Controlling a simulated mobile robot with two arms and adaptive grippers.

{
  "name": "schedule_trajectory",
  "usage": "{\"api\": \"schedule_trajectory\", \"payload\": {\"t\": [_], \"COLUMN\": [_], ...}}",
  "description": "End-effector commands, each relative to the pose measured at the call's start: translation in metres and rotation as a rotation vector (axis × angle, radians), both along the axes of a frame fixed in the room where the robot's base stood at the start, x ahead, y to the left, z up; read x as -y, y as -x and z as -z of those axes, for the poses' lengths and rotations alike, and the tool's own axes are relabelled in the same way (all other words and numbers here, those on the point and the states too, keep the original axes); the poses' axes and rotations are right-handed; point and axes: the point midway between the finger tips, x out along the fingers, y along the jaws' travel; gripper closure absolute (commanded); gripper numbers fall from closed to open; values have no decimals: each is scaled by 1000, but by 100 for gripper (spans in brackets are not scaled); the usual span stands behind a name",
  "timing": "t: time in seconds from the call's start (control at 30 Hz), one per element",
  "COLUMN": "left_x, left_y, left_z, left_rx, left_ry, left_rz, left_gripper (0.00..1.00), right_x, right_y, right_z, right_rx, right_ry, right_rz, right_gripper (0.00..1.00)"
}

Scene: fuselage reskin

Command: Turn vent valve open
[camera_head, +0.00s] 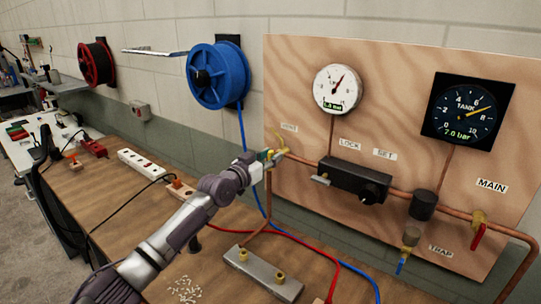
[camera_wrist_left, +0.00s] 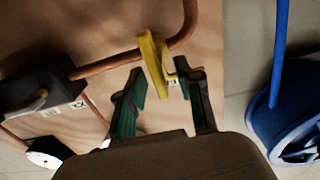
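The vent valve (camera_head: 281,143) is at the left end of the copper pipe on the plywood panel, beside the VENT label. Its yellow handle (camera_wrist_left: 153,62) shows in the left wrist view, running lengthwise between the fingertips. My left gripper (camera_head: 268,156) is at the valve and partly covers it in the head view. In the left wrist view my left gripper (camera_wrist_left: 162,80) has its green-padded fingers apart, one on each side of the handle. A gap shows on the left side; contact on the right side is hard to tell. My right gripper is not in view.
The plywood panel (camera_head: 400,75) carries a white gauge (camera_head: 338,89), a dark TANK gauge (camera_head: 466,112), a black regulator (camera_head: 356,182) and a red MAIN valve handle (camera_head: 479,236). A blue hose reel (camera_head: 218,75) hangs on the wall. A metal manifold block (camera_head: 262,273) lies on the bench below.

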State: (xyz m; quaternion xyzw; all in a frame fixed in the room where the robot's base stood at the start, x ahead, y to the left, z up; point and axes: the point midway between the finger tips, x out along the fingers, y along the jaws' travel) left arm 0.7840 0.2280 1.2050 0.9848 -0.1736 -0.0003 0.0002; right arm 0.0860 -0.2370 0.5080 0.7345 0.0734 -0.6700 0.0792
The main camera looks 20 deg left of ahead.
Motion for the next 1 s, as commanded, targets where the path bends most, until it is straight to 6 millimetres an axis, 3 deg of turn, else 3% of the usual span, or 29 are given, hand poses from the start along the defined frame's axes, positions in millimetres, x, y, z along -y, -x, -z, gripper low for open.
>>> {"api": "schedule_trajectory", "payload": {"t": [0.33, 0.5, 0.57, 1.0], "left_x": [2, 1, 1, 1], "left_y": [-4, -3, -3, -3], "left_z": [0, 0, 0, 2], "left_rx": [0, 0, 0, -16], "left_ry": [-1, -1, -1, 36], "left_rz": [0, 0, 0, 0], "left_gripper": [65, 93, 100, 100], "right_x": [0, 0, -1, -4], "right_y": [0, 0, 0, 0], "right_z": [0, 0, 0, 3], "right_rx": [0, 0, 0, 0], "right_ry": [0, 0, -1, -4], "right_rz": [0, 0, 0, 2], "right_gripper": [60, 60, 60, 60]}}
